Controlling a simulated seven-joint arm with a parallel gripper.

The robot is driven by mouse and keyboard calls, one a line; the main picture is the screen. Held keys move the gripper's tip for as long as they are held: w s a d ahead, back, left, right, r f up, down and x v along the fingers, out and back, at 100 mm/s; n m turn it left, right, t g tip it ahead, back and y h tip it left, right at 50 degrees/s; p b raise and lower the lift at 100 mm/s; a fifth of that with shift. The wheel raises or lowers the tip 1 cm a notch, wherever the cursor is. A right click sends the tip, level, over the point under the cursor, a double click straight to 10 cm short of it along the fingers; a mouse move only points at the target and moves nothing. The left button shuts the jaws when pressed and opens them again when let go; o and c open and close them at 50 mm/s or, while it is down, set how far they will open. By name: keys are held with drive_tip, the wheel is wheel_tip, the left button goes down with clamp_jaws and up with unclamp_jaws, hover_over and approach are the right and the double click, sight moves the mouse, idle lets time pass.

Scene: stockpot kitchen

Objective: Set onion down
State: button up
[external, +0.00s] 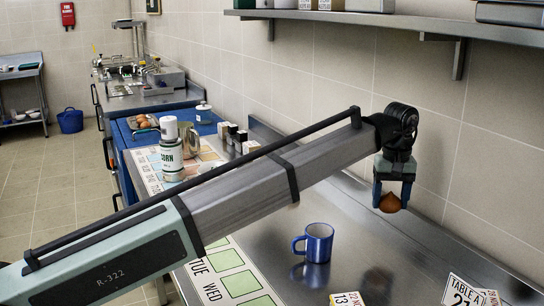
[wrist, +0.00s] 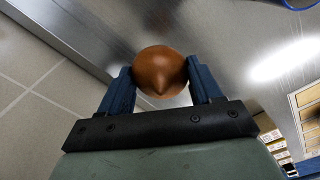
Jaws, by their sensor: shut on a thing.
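The onion (external: 390,203) is brown and round with a pointed end. My gripper (external: 392,190) is shut on it and holds it in the air at the right, above the steel counter (external: 400,240) near the tiled wall. In the wrist view the onion (wrist: 161,73) sits between the two blue fingers of my gripper (wrist: 160,85), its pointed tip toward the camera. The height of the onion above the counter is hard to tell.
A blue mug (external: 318,243) stands on the counter left of the onion. A weekday mat (external: 238,270) lies left, with a can (external: 171,150) behind my arm. A shelf (external: 430,22) is above. Counter between mug and wall looks clear.

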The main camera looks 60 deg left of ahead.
sight(320, 196)
drive_tip(key=s+a+n, duration=0.2)
drive_tip(key=a+n, duration=0.2)
drive_tip(key=a, duration=2.4)
drive_tip(key=shift+m, duration=0.9)
drive_tip(key=shift+w+a+f, duration=0.3)
drive_tip(key=shift+a+f, duration=0.1)
drive_tip(key=shift+f, duration=1.2)
drive_tip(key=shift+w+a+f, duration=0.3)
drive_tip(key=shift+a+f, duration=0.15)
drive_tip(key=shift+f, duration=1.2)
drive_tip(key=shift+w+a+f, duration=0.3)
drive_tip(key=shift+a+f, duration=0.1)
drive_tip(key=shift+f, duration=1.2)
drive_tip(key=shift+f, duration=0.15)
drive_tip(key=o, duration=1.1)
wheel_tip(320, 196, up, 12)
